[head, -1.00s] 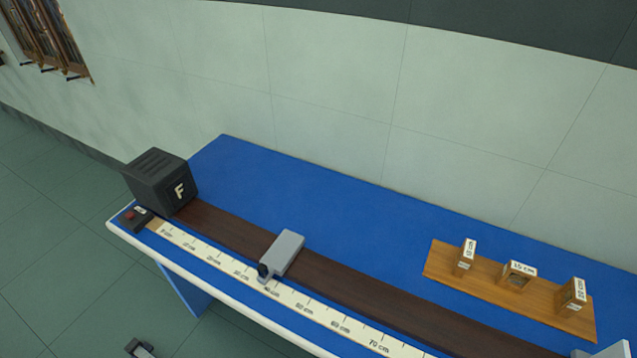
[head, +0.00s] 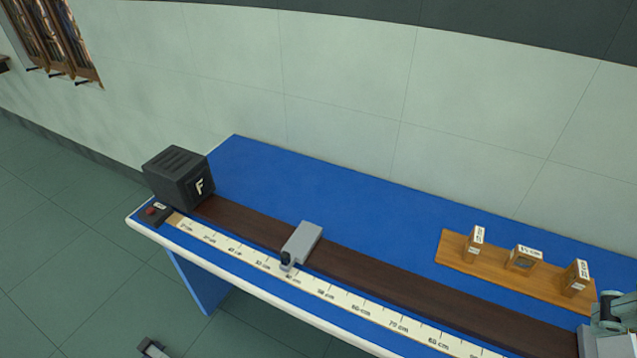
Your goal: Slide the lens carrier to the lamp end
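The lens carrier (head: 303,243) is a grey block across the dark brown rail (head: 380,281). A dark round knob (head: 286,258) and a small grey foot on its front side reach the scale strip (head: 340,297), near the 40 cm mark. The lamp (head: 178,178) is a black ribbed box marked F at the left end of the rail. A stretch of bare rail lies between carrier and lamp. Nothing touches the carrier. A grey-green jointed part at the right edge seems to be my arm; no gripper fingers show.
A small dark box with a red button (head: 154,212) sits in front of the lamp. A wooden rack (head: 456,252) with three labelled blocks stands behind the rail at right. A pale grey block (head: 585,341) is at the lower right. The blue bench (head: 330,205) is clear behind the carrier.

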